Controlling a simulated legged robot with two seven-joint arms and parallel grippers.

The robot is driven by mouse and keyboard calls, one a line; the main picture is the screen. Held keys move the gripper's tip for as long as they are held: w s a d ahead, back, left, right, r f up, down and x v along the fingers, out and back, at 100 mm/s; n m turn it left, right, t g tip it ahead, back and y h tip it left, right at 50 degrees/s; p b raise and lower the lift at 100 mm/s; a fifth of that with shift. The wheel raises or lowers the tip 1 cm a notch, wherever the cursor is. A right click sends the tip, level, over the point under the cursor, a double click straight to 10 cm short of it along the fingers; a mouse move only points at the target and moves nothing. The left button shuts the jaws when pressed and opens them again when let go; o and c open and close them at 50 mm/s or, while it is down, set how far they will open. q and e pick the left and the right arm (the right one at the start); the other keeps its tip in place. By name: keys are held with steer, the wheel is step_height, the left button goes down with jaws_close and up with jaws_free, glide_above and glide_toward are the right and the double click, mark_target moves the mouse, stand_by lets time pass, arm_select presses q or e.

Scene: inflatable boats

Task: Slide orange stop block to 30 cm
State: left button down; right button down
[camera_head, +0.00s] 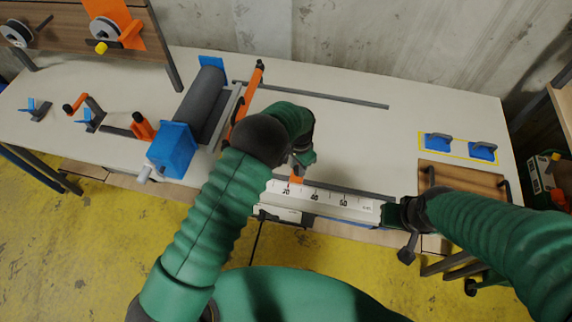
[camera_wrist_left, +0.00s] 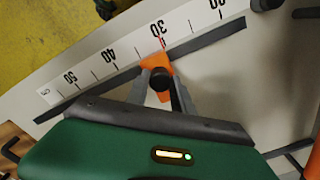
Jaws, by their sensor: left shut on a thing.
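The orange stop block (camera_head: 296,180) sits at the back edge of the white ruler (camera_head: 330,199). In the left wrist view the block (camera_wrist_left: 155,63) has a dark round knob, and a thin red line stands at its tip, at about the 30 mark of the ruler (camera_wrist_left: 112,53). My left gripper (camera_head: 301,168) is shut on the block; its grey fingers (camera_wrist_left: 160,92) stand on both sides of it. My right gripper (camera_head: 393,215) is at the ruler's right end; its fingers are too dark and small to tell their state.
A grey roll (camera_head: 203,105) and a blue block (camera_head: 173,148) stand left on the white table. An orange lever (camera_head: 246,100) is beside the roll. Two blue handled pieces (camera_head: 438,141) lie right.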

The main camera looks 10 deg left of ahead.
mark_target(296, 167)
arm_select(q)
steer(key=c, duration=1.5)
jaws_free()
steer(key=shift+w+a+r, duration=0.15)
steer(key=shift+w+r, duration=0.15)
steer(key=shift+w, duration=0.05)
steer(key=shift+c, duration=0.2)
steer(key=o, duration=0.4)
steer(key=shift+s+a+f, duration=0.1)
steer(key=shift+s+a, duration=0.1)
steer(key=shift+o, duration=0.2)
arm_select(e)
steer(key=shift+a+r, duration=0.1)
steer(key=shift+a, duration=0.2)
arm_select(q)
steer(key=shift+d, duration=0.1)
step_height(296, 167, up, 17)
steer(key=b, duration=0.2)
steer(key=shift+f, duration=0.15)
arm_select(e)
steer(key=shift+s+x, duration=0.25)
steer(key=shift+x, duration=0.85)
steer(key=shift+d, duration=0.1)
